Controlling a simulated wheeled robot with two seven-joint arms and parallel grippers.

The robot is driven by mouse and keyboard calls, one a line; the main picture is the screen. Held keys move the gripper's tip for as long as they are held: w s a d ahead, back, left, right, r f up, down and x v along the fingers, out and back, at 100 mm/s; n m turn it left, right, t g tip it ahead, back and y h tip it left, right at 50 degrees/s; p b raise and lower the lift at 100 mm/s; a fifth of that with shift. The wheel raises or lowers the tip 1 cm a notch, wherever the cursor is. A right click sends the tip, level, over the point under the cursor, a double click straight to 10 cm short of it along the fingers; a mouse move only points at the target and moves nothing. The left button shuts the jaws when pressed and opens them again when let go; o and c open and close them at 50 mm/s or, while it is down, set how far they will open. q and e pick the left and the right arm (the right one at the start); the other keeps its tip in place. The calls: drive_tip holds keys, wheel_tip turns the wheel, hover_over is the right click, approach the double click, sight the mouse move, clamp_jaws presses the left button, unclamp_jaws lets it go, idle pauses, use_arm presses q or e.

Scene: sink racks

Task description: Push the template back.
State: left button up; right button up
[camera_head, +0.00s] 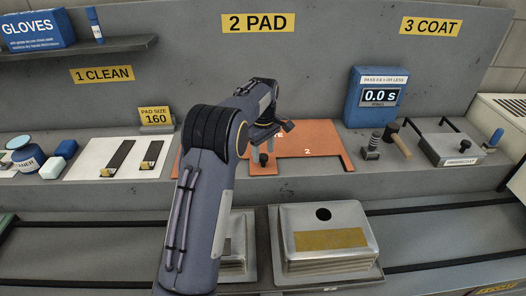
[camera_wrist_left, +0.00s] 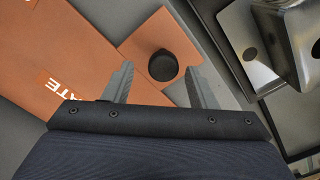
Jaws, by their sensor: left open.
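The template is a flat orange plate (camera_head: 315,138) with cut-outs, lying on the grey ledge under the 2 PAD sign. It also shows in the left wrist view (camera_wrist_left: 50,50) with white lettering partly hidden by my gripper. A black round knob (camera_wrist_left: 162,66) stands on a front tab of the plate; it also shows in the head view (camera_head: 264,159). My left gripper (camera_head: 263,166) is open over that tab. In the left wrist view its fingers (camera_wrist_left: 159,68) are on either side of the knob, with gaps visible. My arm hides the template's left part. My right gripper is not in view.
In front, below the ledge, stand sink-like metal trays (camera_head: 325,240) on a rail. A blue timer (camera_head: 377,97) reading 0.0 s stands behind right. A bolt-like part (camera_head: 373,148), a wooden-handled tool (camera_head: 398,142) and a metal box (camera_head: 450,147) are right. A white mat (camera_head: 90,160) lies left.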

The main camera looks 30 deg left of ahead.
use_arm(q)
wheel_tip(320, 180, up, 7)
drive_tip(key=shift+f, duration=0.2)
drive_tip(key=shift+r, duration=0.4)
drive_tip(key=shift+s, duration=0.15)
drive_tip(key=s+d+r+m+t+h, duration=0.1)
drive_tip(key=s+r+m+t+h, duration=0.15)
drive_tip(key=s, duration=0.65)
drive_tip(key=s+d+r+m+t+h, duration=0.1)
drive_tip(key=s+d+r+m, duration=0.2)
drive_tip(key=s, duration=0.6)
drive_tip(key=s+d+f+m+t, duration=0.1)
drive_tip(key=s+d+f+m, duration=0.2)
drive_tip(key=s, duration=0.6)
drive_tip(key=s+d+f+m+t, duration=0.1)
drive_tip(key=s+d+f+m, duration=0.3)
drive_tip(key=s, duration=0.5)
drive_tip(key=shift+s+d+m, duration=0.2)
drive_tip(key=shift+d+m, duration=0.45)
drive_tip(key=shift+d, duration=0.45)
